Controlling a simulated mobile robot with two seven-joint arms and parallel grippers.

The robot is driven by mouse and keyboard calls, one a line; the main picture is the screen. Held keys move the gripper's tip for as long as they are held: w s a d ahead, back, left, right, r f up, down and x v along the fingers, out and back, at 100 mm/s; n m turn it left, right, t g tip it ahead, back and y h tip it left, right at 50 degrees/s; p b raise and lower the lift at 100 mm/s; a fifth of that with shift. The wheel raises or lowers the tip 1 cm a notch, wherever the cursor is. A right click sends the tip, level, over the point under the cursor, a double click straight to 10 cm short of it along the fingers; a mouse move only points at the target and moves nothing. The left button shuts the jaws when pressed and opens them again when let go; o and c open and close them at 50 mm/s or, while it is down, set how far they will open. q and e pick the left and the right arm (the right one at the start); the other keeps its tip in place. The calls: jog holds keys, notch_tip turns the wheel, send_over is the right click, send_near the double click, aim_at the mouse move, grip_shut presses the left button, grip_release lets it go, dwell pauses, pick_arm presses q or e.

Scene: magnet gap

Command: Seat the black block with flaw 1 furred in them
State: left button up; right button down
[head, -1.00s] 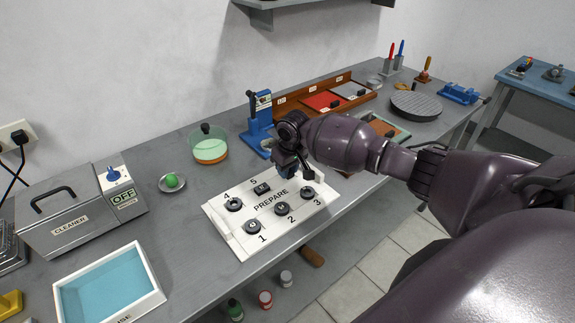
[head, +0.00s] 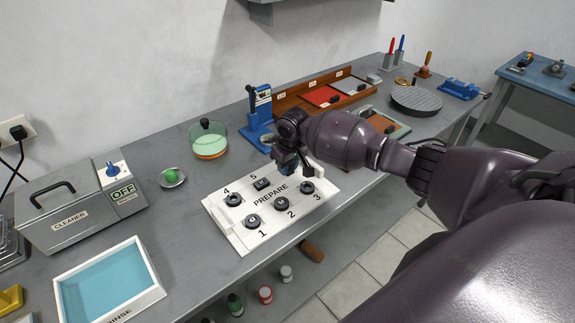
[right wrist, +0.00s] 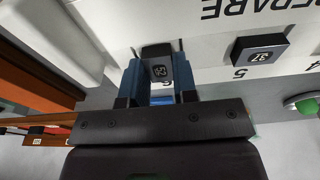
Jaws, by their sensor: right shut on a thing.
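My right gripper (head: 294,168) is over the far right part of the white PREPARE board (head: 238,239). In the right wrist view its blue fingers (right wrist: 159,84) are shut on a small black block (right wrist: 157,52) with a white number on top, hard to read. The block is at the board, beside a half-hidden numeral; whether it touches the board is unclear. Another black square block (right wrist: 260,50) sits at place 5, also in the head view (head: 262,184). My left gripper is out of view.
A rinse tray (head: 152,296) and a grey cleaner (head: 75,222) stand left. A green dish (head: 209,144), a small plate with a green ball (head: 172,178) and a blue press (head: 259,115) stand behind the board. A wooden sorting tray (head: 290,98) lies beyond.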

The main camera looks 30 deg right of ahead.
jog(key=c, duration=0.8)
grip_release()
jog(key=shift+c, duration=0.5)
jog(key=shift+c, duration=0.5)
jog(key=shift+f, duration=0.1)
jog(key=c, duration=0.3)
jog(key=shift+c, duration=0.2)
jog(key=shift+o, duration=0.4)
